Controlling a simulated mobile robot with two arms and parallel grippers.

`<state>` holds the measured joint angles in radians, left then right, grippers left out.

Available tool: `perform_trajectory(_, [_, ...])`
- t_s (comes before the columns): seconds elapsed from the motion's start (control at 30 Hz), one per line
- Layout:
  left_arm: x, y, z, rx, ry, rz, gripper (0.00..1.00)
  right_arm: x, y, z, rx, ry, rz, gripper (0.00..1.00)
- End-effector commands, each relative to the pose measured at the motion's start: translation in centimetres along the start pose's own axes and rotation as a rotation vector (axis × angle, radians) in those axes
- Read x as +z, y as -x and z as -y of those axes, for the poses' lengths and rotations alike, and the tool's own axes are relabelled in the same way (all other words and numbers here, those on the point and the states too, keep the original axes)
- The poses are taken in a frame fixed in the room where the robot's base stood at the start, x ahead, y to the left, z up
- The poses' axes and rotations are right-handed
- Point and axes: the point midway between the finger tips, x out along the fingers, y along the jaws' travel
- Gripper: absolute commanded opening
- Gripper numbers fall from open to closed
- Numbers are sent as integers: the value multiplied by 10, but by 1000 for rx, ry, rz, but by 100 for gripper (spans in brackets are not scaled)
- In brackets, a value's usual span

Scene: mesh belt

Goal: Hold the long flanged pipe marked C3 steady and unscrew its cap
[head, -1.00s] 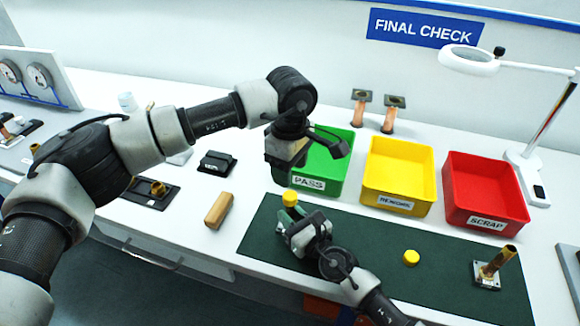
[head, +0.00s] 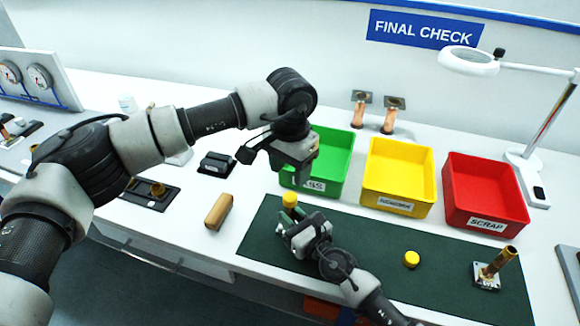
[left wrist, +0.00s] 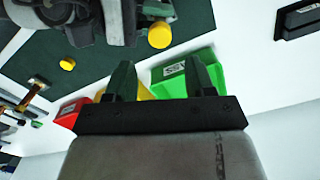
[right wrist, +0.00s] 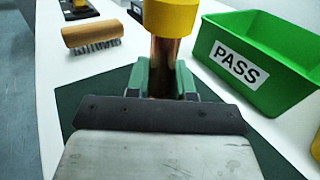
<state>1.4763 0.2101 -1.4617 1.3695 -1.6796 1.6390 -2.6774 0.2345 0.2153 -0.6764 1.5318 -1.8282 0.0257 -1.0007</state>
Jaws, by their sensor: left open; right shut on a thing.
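A copper pipe (right wrist: 165,68) stands upright with a yellow cap (right wrist: 170,14) on its top; its lower end and any marking are hidden. The cap also shows in the head view (head: 290,200) and the left wrist view (left wrist: 160,35). My right gripper (right wrist: 160,80) is shut on the pipe just below the cap. My left gripper (head: 299,180) is open and empty above the cap, pointing down; its fingers (left wrist: 160,82) show apart from the cap in the left wrist view.
A second flanged pipe (head: 494,264) stands uncapped on the green mat (head: 370,280), with a loose yellow cap (head: 411,259) nearby. Behind are green (head: 330,150), yellow (head: 396,170) and red (head: 482,188) bins. A wooden brush (head: 218,211) lies left of the mat.

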Motion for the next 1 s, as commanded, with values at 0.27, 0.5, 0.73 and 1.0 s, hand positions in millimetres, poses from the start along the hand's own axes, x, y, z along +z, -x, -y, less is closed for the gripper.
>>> perform_trajectory(0.27, [1, -31, 0, 2, -22, 3, 54, 0, 0, 0, 0, 0, -1, 0])
perform_trajectory(0.5, [0, -66, 0, 1, -21, 3, 54, 0, 0, 0, 0, 0, -1, 0])
perform_trajectory(0.73, [0, -80, 0, 0, -20, 1, 54, 0, 0, 0, 0, 0, -1, 0])
perform_trajectory(1.0, [0, -80, 0, 0, -20, 1, 50, 0, 0, 0, 0, 0, -1, 0])
